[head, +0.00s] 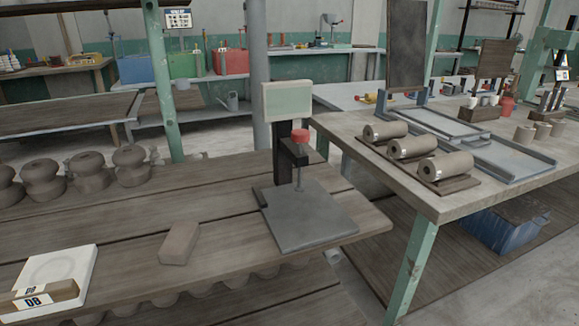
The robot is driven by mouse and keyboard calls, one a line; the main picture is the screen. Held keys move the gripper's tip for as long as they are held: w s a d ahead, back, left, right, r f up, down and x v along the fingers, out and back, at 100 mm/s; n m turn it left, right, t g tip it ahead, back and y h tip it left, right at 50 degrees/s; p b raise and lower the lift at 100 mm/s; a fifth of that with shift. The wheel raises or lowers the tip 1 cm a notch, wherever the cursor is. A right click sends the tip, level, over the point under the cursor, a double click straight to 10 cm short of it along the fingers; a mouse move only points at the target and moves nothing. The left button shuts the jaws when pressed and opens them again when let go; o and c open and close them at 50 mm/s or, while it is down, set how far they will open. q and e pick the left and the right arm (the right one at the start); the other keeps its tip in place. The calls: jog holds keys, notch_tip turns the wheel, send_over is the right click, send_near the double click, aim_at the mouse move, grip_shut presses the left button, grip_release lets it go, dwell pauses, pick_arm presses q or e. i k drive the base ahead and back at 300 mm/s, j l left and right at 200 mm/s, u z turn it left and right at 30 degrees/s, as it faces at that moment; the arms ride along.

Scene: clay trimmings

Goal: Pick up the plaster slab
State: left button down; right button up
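A white slab (66,265), which looks like the plaster slab, lies flat on the wooden plank bench at the lower left. It has a faint round mark on its top. A brown block with white labels (45,294) sits at its front edge and hides part of it. Whether the block rests on the slab or stands just in front of it, I cannot tell. Neither of my grippers shows in the head view.
A grey-brown block (180,243) lies right of the slab. Beyond it stands a device with a grey base plate (308,219) and red knob (299,136). Several clay forms (90,172) line the back left. A table with clay rolls (411,147) stands right.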

aim_at(50, 273)
jog(key=u, duration=1.45)
jog(key=i+j+z, duration=0.1)
jog(key=j, duration=0.15)
jog(key=j+z, duration=0.1)
jog(key=j, duration=0.2)
